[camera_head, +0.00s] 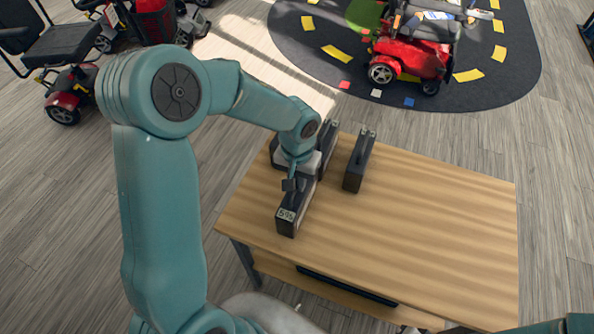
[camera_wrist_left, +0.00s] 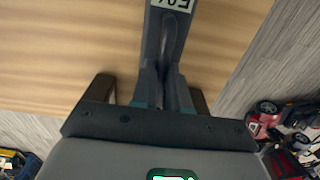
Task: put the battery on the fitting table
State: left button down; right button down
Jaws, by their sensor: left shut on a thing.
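My left gripper (camera_head: 293,184) is shut on a dark battery (camera_head: 291,217) with a small pale number label on its near end. The battery is upright over the left part of the wooden fitting table (camera_head: 410,220); I cannot tell whether its underside touches the top. In the left wrist view the battery (camera_wrist_left: 168,35) runs away between the fingers of the left gripper (camera_wrist_left: 165,88), its label at the top edge, with the wooden table top (camera_wrist_left: 70,45) behind it. My right gripper is not in view.
Another dark battery (camera_head: 358,162) stands upright on the table, right of the held one. More dark units (camera_head: 329,137) stand behind my gripper, partly hidden. The table's right and front are clear. A red scooter (camera_head: 410,55) stands on a dark mat beyond; more scooters (camera_head: 66,90) are at left.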

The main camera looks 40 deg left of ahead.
pick_arm(q)
notch_tip(320, 180, down, 3)
jog(key=shift+w+a+r, duration=0.1)
jog(key=shift+w, duration=0.05)
jog(key=c, duration=1.1)
grip_release()
notch_tip(320, 180, up, 11)
jog(key=shift+r, duration=0.5)
